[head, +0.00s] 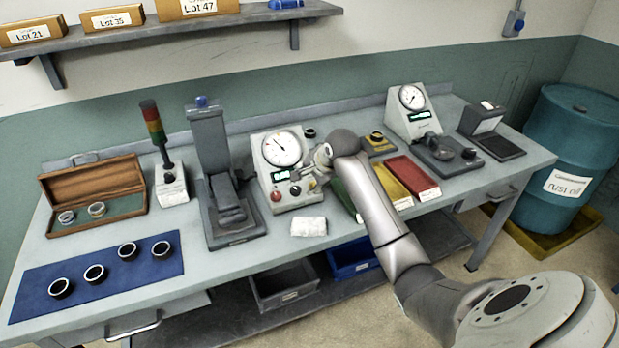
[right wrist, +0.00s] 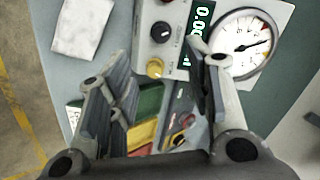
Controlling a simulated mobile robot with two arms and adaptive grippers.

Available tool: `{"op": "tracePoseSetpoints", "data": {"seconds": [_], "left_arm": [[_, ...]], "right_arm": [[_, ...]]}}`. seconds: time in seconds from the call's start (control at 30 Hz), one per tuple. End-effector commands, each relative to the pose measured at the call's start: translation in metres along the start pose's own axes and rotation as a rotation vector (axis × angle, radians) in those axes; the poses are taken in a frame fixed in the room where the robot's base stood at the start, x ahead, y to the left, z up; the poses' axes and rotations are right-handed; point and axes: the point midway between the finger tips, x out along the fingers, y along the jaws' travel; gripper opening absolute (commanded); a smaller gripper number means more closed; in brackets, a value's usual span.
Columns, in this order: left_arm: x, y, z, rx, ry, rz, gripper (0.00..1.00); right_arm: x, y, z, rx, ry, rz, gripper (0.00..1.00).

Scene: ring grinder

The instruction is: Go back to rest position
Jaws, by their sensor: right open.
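My right arm comes in from the lower right in the head view. My right gripper (head: 322,155) is in front of the ring grinder's gauge box (head: 275,150), partly hidden by my own wrist. In the right wrist view the gripper (right wrist: 160,85) is open, with nothing between its fingers. The dial (right wrist: 240,42), a yellow knob (right wrist: 155,68) and a red button show beyond the fingers. I cannot tell whether a finger touches the box. My left gripper is not in view.
A blue mat (head: 100,277) with several rings lies at the left, below an open wooden case (head: 120,208). A white cloth (head: 308,227) lies before the gauge box. Green, yellow and red trays (head: 412,176) are right of my gripper. A blue drum (head: 570,135) stands at the far right.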

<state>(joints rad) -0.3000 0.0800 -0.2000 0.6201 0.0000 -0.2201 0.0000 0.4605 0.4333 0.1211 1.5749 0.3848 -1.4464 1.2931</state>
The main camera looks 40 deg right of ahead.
Motion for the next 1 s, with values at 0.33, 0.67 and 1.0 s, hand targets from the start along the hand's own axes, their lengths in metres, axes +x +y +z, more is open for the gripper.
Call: {"op": "tracePoseSetpoints", "data": {"seconds": [0.33,0.67,1.0], "left_arm": [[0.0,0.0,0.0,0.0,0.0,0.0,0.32],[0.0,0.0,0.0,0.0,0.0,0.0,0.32],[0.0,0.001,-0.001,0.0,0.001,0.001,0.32]], "right_arm": [[-0.001,0.0,0.0,0.0,0.0,0.0,0.46],[0.002,0.009,0.009,-0.044,-0.003,0.011,0.46],[0.003,0.139,0.126,-0.657,-0.081,0.13,0.46]]}}
